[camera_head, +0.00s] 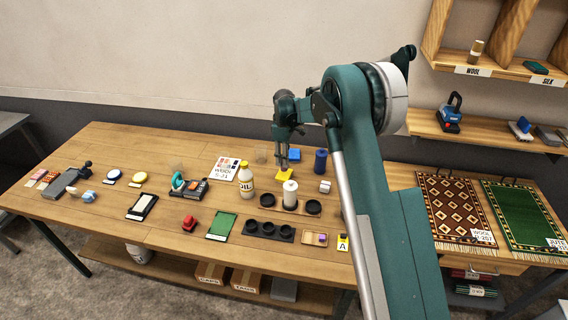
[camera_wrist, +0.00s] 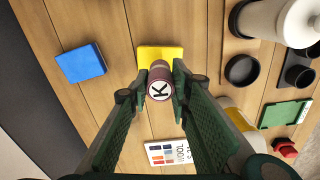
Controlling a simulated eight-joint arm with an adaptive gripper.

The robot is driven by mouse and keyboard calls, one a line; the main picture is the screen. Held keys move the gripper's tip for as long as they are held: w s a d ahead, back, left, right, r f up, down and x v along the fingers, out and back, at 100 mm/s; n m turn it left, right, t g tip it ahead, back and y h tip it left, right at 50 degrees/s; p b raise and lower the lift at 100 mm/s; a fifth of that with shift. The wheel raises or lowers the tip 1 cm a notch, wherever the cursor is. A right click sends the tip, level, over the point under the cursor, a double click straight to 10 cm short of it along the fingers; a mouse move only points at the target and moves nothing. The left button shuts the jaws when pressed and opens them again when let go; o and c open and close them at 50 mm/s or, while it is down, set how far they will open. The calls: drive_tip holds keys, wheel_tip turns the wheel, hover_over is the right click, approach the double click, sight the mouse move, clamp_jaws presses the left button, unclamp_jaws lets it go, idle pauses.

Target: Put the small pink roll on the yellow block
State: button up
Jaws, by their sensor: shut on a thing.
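The small pink roll (camera_wrist: 160,72) is dull mauve-pink, with a white end label marked K facing the wrist camera. My gripper (camera_wrist: 160,88) is shut on it, one finger on each side. The yellow block (camera_wrist: 150,51) shows just behind the roll in the wrist view, partly covered by it. In the head view my gripper (camera_head: 283,163) points down directly above the yellow block (camera_head: 284,176). The roll is hard to make out there. I cannot tell whether the roll touches the block.
A blue block (camera_head: 294,154) lies close behind the yellow one, with a dark blue cylinder (camera_head: 320,161) to the right. A white-capped bottle (camera_head: 290,195) and an oil bottle (camera_head: 246,182) stand in front. A colour card (camera_head: 224,169) lies left.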

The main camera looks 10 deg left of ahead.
drive_tip(key=shift+f, duration=1.15)
drive_tip(key=shift+f, duration=0.15)
drive_tip(key=o, duration=0.8)
drive_tip(key=shift+o, duration=0.4)
wheel_tip(320, 180, up, 12)
drive_tip(key=shift+r, duration=0.15)
drive_tip(key=shift+d+r, duration=0.1)
